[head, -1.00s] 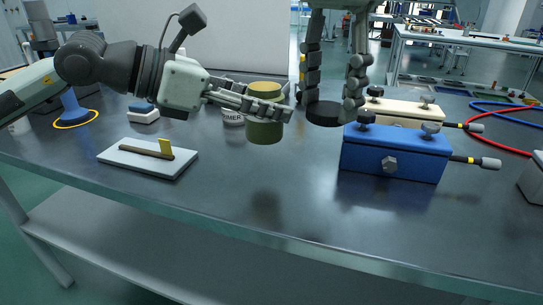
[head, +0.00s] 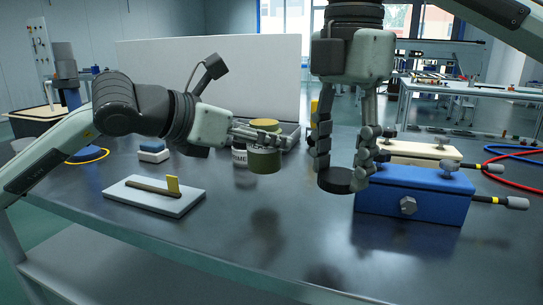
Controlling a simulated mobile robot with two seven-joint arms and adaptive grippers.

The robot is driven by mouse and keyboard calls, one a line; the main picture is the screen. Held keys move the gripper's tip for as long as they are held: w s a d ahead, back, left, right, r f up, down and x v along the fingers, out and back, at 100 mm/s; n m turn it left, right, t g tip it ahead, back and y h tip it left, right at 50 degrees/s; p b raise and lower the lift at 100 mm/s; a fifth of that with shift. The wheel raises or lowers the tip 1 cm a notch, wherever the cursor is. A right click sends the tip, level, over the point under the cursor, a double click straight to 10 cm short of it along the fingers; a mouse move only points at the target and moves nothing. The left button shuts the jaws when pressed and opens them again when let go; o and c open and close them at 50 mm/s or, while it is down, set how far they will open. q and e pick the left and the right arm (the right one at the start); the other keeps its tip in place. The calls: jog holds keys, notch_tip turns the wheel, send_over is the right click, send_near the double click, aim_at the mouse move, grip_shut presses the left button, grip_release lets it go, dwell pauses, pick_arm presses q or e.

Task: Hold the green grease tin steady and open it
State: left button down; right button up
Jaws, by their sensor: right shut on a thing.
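The green grease tin (head: 265,162) is held above the table, upright, with a dull yellow-olive top showing. My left gripper (head: 258,138) comes in from the left, with its fingers closed around the tin's upper part. My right gripper (head: 342,170) points down to the right of the tin and is shut on a black round disc (head: 336,181) that looks like a lid. The disc is apart from the tin and just left of the blue box. The far sides of the tin and the disc are hidden.
A blue box (head: 410,200) with knobs and a cream box (head: 425,151) stand at right. A white board (head: 150,202) with a yellow-tabbed bar lies at left. The table's front middle (head: 290,240) is clear.

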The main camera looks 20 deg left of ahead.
aim_at(271, 163)
pick_arm(q)
jog(key=shift+x, duration=0.8)
pick_arm(e)
jog(key=shift+r, duration=0.1)
pick_arm(q)
notch_tip(271, 163, down, 4)
jog(key=shift+s+d+f, duration=0.1)
jog(key=shift+f, duration=0.1)
pick_arm(e)
jog(key=shift+f, duration=0.3)
pick_arm(q)
jog(key=shift+b, duration=0.3)
jog(key=shift+f, duration=0.15)
pick_arm(e)
jog(key=shift+f, duration=0.3)
pick_arm(q)
jog(key=c, duration=0.7)
grip_release()
pick_arm(e)
jog(key=shift+r, duration=0.1)
